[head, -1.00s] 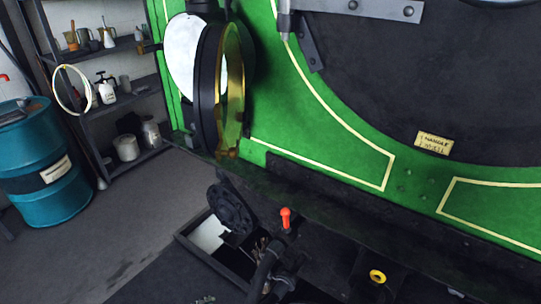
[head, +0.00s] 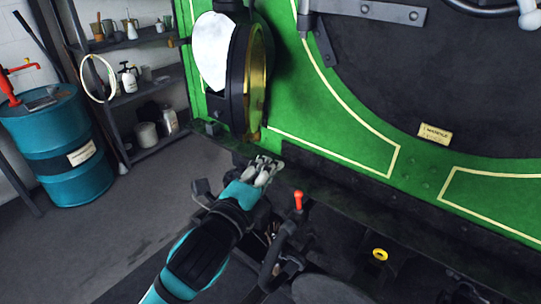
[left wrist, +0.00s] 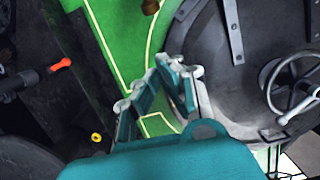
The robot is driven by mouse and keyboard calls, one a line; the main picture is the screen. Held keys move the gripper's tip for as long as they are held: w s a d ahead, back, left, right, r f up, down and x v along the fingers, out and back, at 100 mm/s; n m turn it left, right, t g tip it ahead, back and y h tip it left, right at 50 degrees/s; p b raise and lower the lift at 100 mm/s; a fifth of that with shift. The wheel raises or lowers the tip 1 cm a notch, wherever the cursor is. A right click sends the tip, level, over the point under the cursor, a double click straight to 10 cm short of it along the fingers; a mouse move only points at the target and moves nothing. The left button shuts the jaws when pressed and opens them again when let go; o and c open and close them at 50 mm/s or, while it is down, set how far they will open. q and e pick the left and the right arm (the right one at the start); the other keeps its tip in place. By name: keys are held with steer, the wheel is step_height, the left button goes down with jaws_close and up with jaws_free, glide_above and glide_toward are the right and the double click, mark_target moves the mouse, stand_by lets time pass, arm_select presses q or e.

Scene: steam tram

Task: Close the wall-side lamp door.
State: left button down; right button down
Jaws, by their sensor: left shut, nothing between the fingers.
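The lamp (head: 237,75) stands at the left of the green tram front in the head view. Its body is black, with a brass-rimmed round part (head: 258,80) on its right and a pale disc (head: 210,50) on its left. I cannot tell how far the lamp door stands open. My left gripper (head: 264,165) is shut and empty, below and slightly right of the lamp's lower brass edge, apart from it in the picture. In the left wrist view, the gripper (left wrist: 158,82) shows before the green front; the lamp cannot be clearly made out there. My right gripper is not in view.
A red-topped lever (head: 299,200) and a yellow ring (head: 380,254) sit near my left arm. The dark round smokebox door (head: 440,80) is at the right. A blue drum (head: 65,150) and shelves (head: 150,90) stand at the left, with clear floor before them.

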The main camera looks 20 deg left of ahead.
arm_select(q)
steer(key=w+a+b, duration=0.2)
steer(key=w+b, duration=0.2)
steer(key=w, duration=0.3)
steer(key=shift+a, duration=0.2)
stand_by(0.4)
steer(key=shift+w+r, duration=0.1)
steer(key=shift+w, duration=0.05)
steer(key=shift+h, duration=0.3)
